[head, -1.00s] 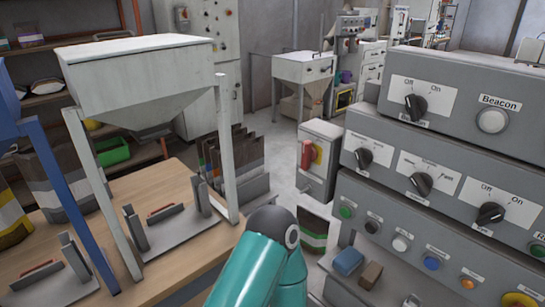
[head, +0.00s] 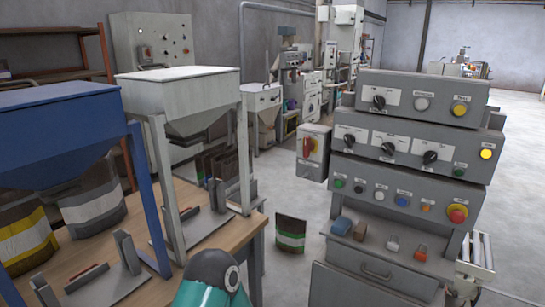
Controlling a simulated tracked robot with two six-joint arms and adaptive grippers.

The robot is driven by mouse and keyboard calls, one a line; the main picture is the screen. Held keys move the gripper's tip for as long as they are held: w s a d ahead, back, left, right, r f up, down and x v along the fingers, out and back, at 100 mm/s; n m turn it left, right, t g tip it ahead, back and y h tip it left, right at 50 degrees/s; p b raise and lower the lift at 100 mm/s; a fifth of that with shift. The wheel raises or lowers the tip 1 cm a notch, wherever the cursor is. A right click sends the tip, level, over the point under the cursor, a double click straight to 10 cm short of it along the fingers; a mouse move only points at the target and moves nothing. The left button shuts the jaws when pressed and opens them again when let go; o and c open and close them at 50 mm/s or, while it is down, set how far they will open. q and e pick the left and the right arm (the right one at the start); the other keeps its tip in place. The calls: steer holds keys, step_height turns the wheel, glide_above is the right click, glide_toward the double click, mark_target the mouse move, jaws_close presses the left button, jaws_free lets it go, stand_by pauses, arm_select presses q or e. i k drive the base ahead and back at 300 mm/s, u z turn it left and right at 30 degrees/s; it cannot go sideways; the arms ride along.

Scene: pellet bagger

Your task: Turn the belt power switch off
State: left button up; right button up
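The stacked grey control panel (head: 335,160) stands right of centre. Its top tier has a black rotary knob (head: 379,102) on a white plate. The middle tier has three more black rotary knobs: a left one (head: 348,140), a middle one (head: 388,148) and a right one (head: 430,157). The lettering is too small to tell which is the belt power switch. Neither gripper is in view; only a teal link of my arm shows at the bottom.
Lower panel buttons include a red mushroom button (head: 457,214). A wooden bench (head: 222,236) with hoppers fills the left. A bag (head: 291,234) stands on the floor between. Floor at far right is clear.

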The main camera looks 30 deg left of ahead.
mark_target(308, 145)
steer(key=u, duration=0.25)
steer(key=k, duration=0.25)
steer(key=u, duration=0.8)
steer(key=i, duration=0.7)
steer(key=u, duration=0.1)
